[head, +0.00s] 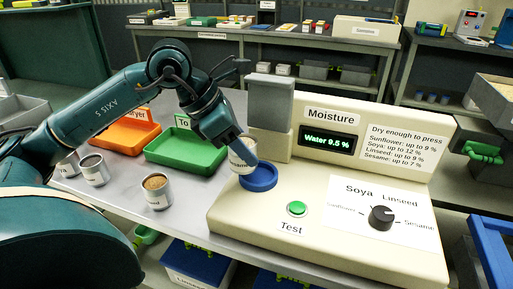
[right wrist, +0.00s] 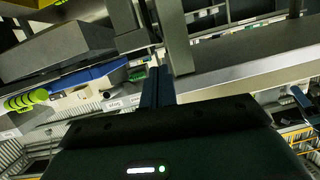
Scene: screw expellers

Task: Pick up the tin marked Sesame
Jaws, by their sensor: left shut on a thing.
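My left gripper (head: 238,138) is shut on a small metal tin (head: 242,157) at the blue ring (head: 258,178) of the moisture tester. The tin's label is partly covered by the fingers and only its last letters show, so I cannot read it fully. I cannot tell whether the tin rests in the ring or is just above it. Three other tins stand at the left of the table: one with brown contents (head: 157,192), one behind it (head: 94,170), and one partly hidden by my arm (head: 68,164). My right gripper (right wrist: 158,86) shows only in its wrist view, fingers together and empty.
The moisture tester (head: 330,200) fills the table's right side; its display (head: 329,141) reads "Water 9.5 %". It has a green Test button (head: 297,208) and a seed dial (head: 382,217). A green tray (head: 185,155) and an orange tray (head: 125,136) lie behind the tins.

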